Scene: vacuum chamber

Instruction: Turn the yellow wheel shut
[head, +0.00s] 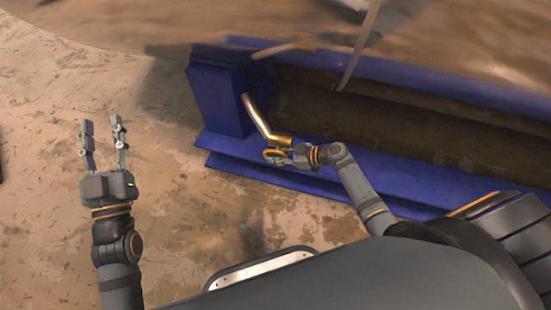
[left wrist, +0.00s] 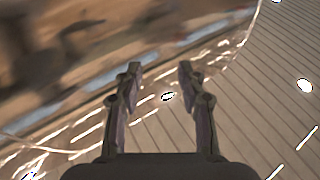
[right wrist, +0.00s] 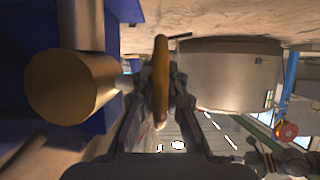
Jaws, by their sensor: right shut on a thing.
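The yellow wheel (head: 273,155) sits at the lower end of a brass pipe (head: 262,122) in front of the blue frame. In the right wrist view the wheel (right wrist: 161,80) stands edge-on between the fingers. My right gripper (head: 287,155) is shut on the wheel's rim; the fingers hide part of it. My left gripper (head: 102,135) is open and empty over the floor, well to the left of the wheel. Its two spread fingers also show in the left wrist view (left wrist: 158,85), with nothing between them.
A blue steel frame (head: 222,100) runs from the centre to the right behind the wheel. The brass valve body (right wrist: 75,88) is close left of my right gripper. The floor (head: 60,200) around my left gripper is clear. A red wheel (right wrist: 286,132) shows farther off.

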